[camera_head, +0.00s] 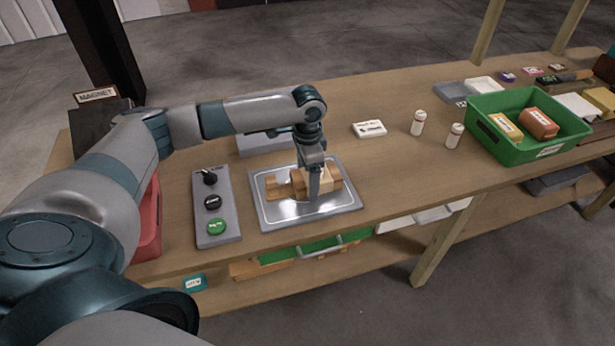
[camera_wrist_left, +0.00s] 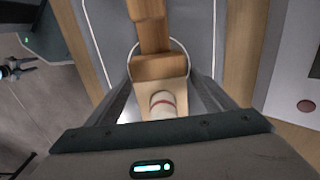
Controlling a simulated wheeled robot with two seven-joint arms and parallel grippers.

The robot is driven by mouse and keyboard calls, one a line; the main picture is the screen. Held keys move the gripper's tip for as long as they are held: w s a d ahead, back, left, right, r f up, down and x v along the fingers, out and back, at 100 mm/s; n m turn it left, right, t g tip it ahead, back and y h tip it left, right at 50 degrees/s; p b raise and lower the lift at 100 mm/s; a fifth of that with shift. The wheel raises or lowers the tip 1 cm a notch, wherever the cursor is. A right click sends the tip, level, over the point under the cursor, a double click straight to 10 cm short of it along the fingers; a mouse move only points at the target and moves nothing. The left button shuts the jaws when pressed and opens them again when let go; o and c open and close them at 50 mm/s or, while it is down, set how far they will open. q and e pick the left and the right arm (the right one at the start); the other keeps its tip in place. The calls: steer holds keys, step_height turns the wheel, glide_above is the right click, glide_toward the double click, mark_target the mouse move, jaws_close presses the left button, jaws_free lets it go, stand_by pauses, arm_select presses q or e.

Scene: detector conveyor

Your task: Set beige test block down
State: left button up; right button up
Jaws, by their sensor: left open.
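The beige test block (camera_wrist_left: 176,90) lies on the metal plate (camera_head: 272,215), in line with brown wooden blocks (camera_head: 281,188), which also show in the left wrist view (camera_wrist_left: 152,38). A pale, red-banded round piece (camera_wrist_left: 162,103) shows at the block's near end in that view. My left gripper (camera_head: 313,194) points down over the plate, with its fingers on either side of the beige block. Its jaws are open, and I cannot tell whether a finger touches the block. The gripper partly hides the block in the head view. My right gripper is not in view.
A control panel (camera_head: 226,227) with a black knob and two buttons stands left of the plate. A red bin (camera_head: 148,240) is further left. A white card (camera_head: 369,129), two white bottles (camera_head: 417,122) and a green bin (camera_head: 512,148) stand to the right. Bare tabletop (camera_head: 400,175) separates them.

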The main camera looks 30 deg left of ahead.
arm_select(q)
steer(key=shift+r, duration=0.15)
steer(key=shift+r+b, duration=0.4)
steer(key=shift+r, duration=0.25)
step_height(320, 180, up, 11)
steer(key=b, duration=0.2)
steer(key=shift+f+b, duration=0.15)
steer(key=shift+b, duration=0.2)
steer(key=shift+f, duration=0.15)
